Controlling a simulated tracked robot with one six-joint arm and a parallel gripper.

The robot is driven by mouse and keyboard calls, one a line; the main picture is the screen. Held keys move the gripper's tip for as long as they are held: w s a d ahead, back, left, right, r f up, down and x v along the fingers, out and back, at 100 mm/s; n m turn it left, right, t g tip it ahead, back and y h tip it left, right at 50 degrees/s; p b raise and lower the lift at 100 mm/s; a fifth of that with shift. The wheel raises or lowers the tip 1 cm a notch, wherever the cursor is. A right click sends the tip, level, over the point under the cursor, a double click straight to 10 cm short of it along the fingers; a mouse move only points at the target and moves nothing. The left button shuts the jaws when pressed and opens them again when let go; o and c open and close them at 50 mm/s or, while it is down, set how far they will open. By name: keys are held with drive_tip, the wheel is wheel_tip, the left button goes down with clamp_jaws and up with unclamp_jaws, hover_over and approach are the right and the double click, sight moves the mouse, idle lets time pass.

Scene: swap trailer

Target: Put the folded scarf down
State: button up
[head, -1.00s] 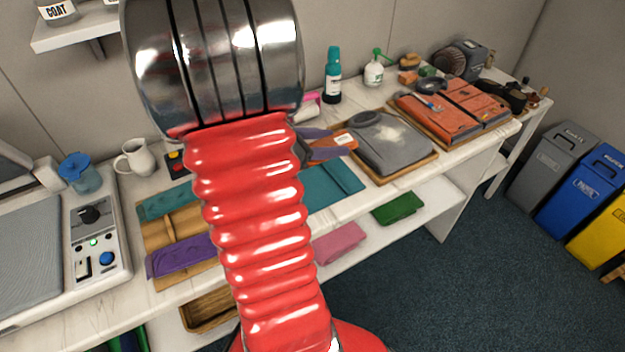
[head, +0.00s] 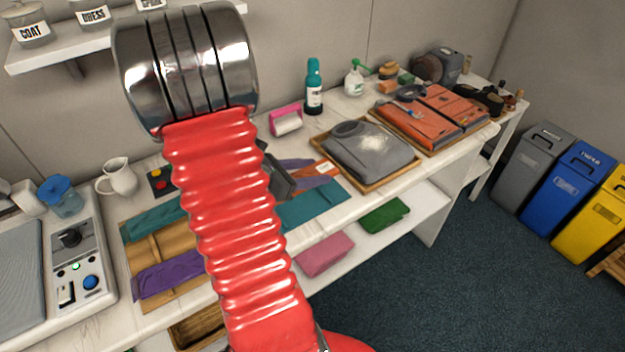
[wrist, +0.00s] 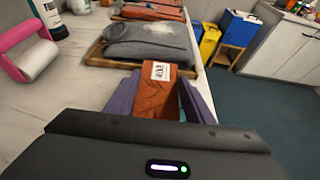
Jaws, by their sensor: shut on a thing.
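My gripper (head: 318,172) is shut on an orange folded scarf (head: 327,168) with a white tag. In the wrist view the gripper (wrist: 160,92) has its purple fingers on either side of the orange scarf (wrist: 157,98). The scarf is over the table (head: 350,208), just left of the tray with grey clothing. A teal folded cloth (head: 312,205) lies on the table below and in front of it. I cannot tell whether the scarf touches the table or the cloth. My red arm hides part of the table behind it.
Grey clothing (head: 370,148) lies on a wooden tray (head: 392,180) to the right. A pink-handled roller (head: 286,120) and a teal bottle (head: 313,88) stand behind. A board (head: 140,232) with folded cloths is at left. Pink (head: 325,254) and green (head: 384,215) cloths lie on the lower shelf.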

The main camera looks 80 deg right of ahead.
sight(312, 190)
drive_tip(key=shift+f, duration=1.9)
drive_tip(key=o, duration=1.1)
drive_tip(key=shift+f, duration=0.1)
drive_tip(key=v, duration=1.1)
drive_tip(key=shift+w+a+r, duration=0.3)
drive_tip(key=shift+w+a, duration=0.05)
drive_tip(key=shift+w, duration=0.05)
